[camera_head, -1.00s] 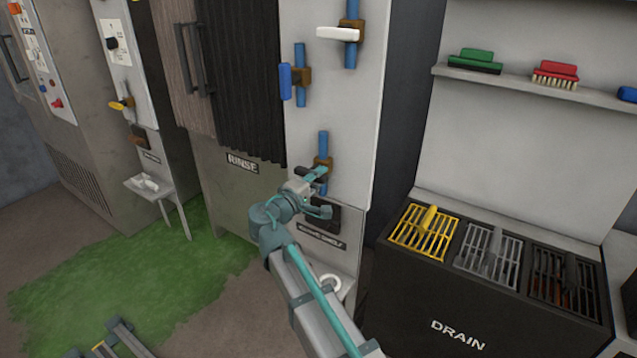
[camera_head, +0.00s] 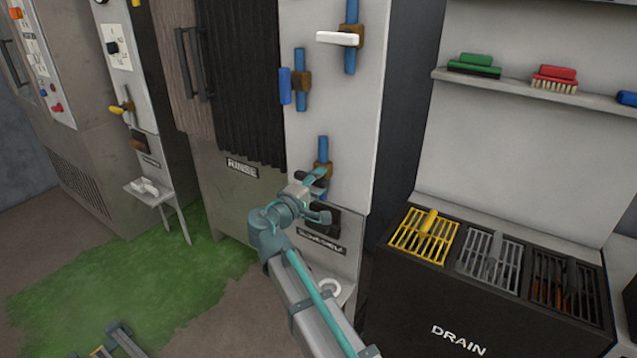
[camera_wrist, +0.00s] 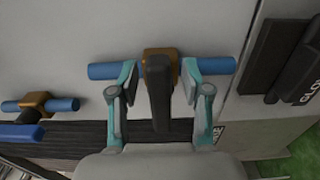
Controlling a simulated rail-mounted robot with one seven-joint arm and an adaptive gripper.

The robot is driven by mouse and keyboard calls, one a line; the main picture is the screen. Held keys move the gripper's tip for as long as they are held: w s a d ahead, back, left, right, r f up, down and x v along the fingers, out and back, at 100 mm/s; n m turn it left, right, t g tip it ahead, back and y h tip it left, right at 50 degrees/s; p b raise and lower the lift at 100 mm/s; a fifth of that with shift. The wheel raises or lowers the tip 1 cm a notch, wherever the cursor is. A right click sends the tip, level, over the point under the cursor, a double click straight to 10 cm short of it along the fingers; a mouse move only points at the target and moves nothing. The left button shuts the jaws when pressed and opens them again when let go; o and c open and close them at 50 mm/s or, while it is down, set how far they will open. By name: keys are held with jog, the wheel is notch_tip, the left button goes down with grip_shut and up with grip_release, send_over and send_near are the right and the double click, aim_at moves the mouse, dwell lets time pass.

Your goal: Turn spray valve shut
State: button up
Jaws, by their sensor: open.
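A valve with a black lever handle (camera_wrist: 158,95), a brown body (camera_wrist: 160,56) and a blue pipe (camera_wrist: 222,65) is in the middle of the wrist view. My gripper (camera_wrist: 160,80) is open, with one teal finger on each side of the lever. The lever lies between the fingers, with small gaps apparent. In the head view this lower valve (camera_head: 322,168) is partly hidden behind my gripper (camera_head: 314,190). Above it on the grey panel are a valve with a blue handle (camera_head: 285,86) and one with a white handle (camera_head: 337,38). I see no spray label.
A dark box (camera_head: 323,219) and a labelled plate (camera_head: 321,242) are just below my gripper. A dark ribbed curtain (camera_head: 240,85) hangs left of the panel. The black drain cabinet (camera_head: 400,290) with grates stands right. A shelf with brushes (camera_head: 555,78) is above it.

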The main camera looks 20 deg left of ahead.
jog(key=v, duration=1.2)
jog(key=s+d+f+m+g, duration=0.2)
jog(key=d+f+g, duration=0.25)
jog(key=f, duration=0.75)
jog(key=s+d+f+m+g, duration=0.1)
jog(key=d+f+g, duration=0.4)
jog(key=f, duration=0.7)
jog(key=s+d+f+m+g+h, duration=0.1)
jog(key=s+d+f+g, duration=0.25)
jog(key=d+f, duration=0.45)
jog(key=s+d+f+m+g+h, duration=0.1)
jog(key=s+d+f+m+g, duration=0.2)
jog(key=d+f, duration=0.5)
jog(key=s+d+f+m+g+y, duration=0.2)
jog(key=s+d+f+m+g, duration=0.3)
jog(key=s, duration=0.6)
jog(key=s+d+f+g+y, duration=0.25)
jog(key=s+d+f, duration=0.45)
jog(key=s, duration=0.4)
jog(key=s+d+f+m+g+y, duration=0.25)
jog(key=s+d+f+g, duration=0.35)
jog(key=s, duration=0.5)
jog(key=w+r+t+p, duration=0.2)
jog(key=r+p, duration=0.6)
jog(key=p, duration=0.2)
jog(key=w+d+r+t+p, duration=0.1)
jog(key=w+r+t+p, duration=0.2)
jog(key=r+p, duration=0.6)
jog(key=shift+w+p, duration=0.3)
jog(key=shift+p, duration=0.7)
